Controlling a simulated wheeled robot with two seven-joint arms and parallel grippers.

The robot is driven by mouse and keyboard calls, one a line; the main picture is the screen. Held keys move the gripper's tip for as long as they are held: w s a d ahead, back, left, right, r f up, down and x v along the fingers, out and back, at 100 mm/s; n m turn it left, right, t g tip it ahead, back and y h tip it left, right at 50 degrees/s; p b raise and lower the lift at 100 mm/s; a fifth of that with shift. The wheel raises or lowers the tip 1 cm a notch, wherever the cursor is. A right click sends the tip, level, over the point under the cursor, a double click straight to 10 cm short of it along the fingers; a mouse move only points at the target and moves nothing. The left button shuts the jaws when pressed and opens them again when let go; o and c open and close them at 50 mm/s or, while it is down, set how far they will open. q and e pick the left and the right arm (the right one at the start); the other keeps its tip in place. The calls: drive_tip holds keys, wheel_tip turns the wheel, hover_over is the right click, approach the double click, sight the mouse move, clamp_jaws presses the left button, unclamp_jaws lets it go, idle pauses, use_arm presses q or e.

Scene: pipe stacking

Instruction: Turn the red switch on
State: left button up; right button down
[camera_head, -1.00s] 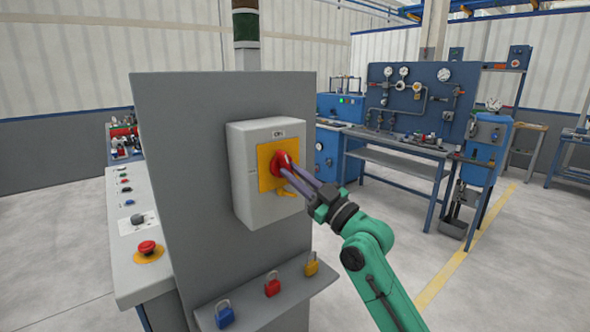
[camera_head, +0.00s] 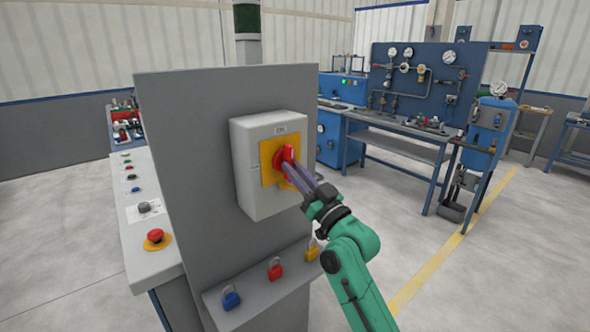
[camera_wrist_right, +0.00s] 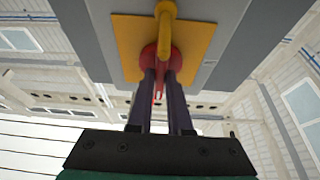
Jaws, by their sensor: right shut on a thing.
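The red switch (camera_head: 284,157) is a rotary handle on a yellow plate (camera_head: 268,166), on the front of a light grey box (camera_head: 246,190) fixed to a dark grey panel. The handle looks roughly upright in the head view. My right gripper (camera_head: 289,166) is shut on the red handle. In the right wrist view the two dark fingers of my right gripper (camera_wrist_right: 160,90) close on the red switch (camera_wrist_right: 147,57), with the yellow plate (camera_wrist_right: 125,35) and a yellow bar behind. The fingers hide part of the handle. My left gripper does not show.
A shelf below the box (camera_head: 255,286) holds a blue padlock (camera_head: 231,300), a red padlock (camera_head: 275,271) and a yellow padlock (camera_head: 312,252). A console with a red emergency button (camera_head: 155,236) is at the left. Open floor lies at the right, before blue workbenches.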

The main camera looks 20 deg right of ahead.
drive_tip(key=shift+f, duration=0.15)
drive_tip(key=c, duration=0.8)
unclamp_jaws()
drive_tip(key=shift+c, duration=0.2)
drive_tip(key=b+v, duration=0.5)
drive_tip(key=v, duration=0.9)
drive_tip(key=shift+s+b, duration=0.2)
drive_tip(key=shift+b, duration=0.2)
drive_tip(key=shift+d+f, duration=0.1)
drive_tip(key=shift+d, duration=0.05)
